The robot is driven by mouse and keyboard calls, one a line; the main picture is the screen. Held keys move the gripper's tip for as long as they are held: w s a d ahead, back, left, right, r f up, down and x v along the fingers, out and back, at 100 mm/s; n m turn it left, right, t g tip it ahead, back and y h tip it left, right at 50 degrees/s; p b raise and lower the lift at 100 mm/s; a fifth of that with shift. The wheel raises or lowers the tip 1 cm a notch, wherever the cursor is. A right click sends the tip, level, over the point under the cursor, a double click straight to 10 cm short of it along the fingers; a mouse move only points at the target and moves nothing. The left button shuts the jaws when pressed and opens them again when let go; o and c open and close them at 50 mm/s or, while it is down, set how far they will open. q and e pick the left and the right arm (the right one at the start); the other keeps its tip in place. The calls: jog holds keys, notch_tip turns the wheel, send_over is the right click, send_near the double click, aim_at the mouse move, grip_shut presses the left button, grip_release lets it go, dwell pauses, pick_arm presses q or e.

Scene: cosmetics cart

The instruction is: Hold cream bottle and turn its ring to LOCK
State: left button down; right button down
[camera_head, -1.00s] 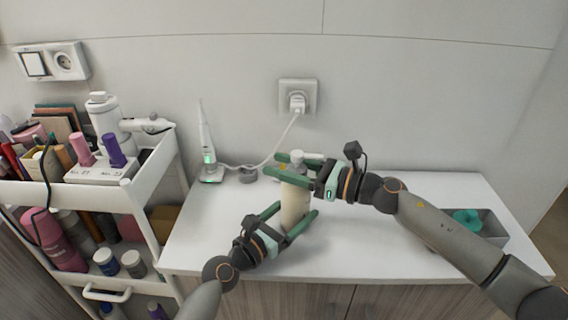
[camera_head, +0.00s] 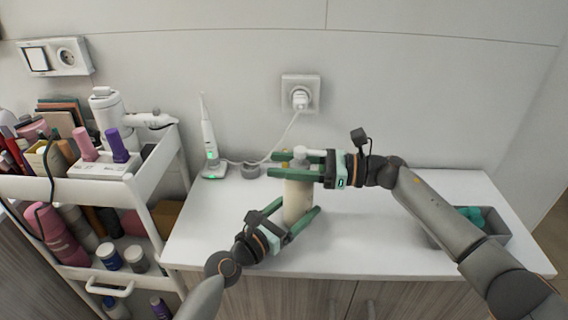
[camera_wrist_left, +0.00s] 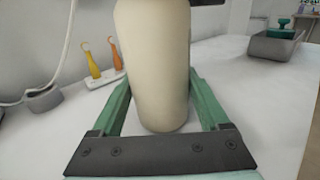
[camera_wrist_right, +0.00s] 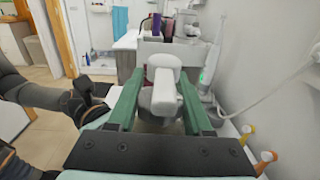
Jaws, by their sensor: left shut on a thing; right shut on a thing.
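The cream bottle (camera_head: 297,206) stands upright on the white counter, with a white pump head (camera_head: 300,152). My left gripper (camera_head: 300,212) is shut on its lower body. The left wrist view shows the pale body (camera_wrist_left: 155,70) between the green fingers. My right gripper (camera_head: 285,165) comes in from the right and is shut around the bottle's neck, just under the pump head. In the right wrist view the pump head (camera_wrist_right: 166,88) lies between the green fingers. The ring is mostly hidden by the right fingers, and its markings cannot be read.
A white cart (camera_head: 150,190) with cosmetics stands at the left. A white toothbrush-like device (camera_head: 209,140) and a small grey round piece (camera_head: 250,170) stand behind the bottle. A cord runs to the wall socket (camera_head: 300,94). A grey tray (camera_head: 495,222) is at the right, partly behind my right arm.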

jog(key=shift+c, duration=1.5)
grip_release()
jog(key=d, duration=1.2)
jog(key=shift+s, duration=0.35)
pick_arm(q)
grip_release()
jog(key=shift+s, duration=0.1)
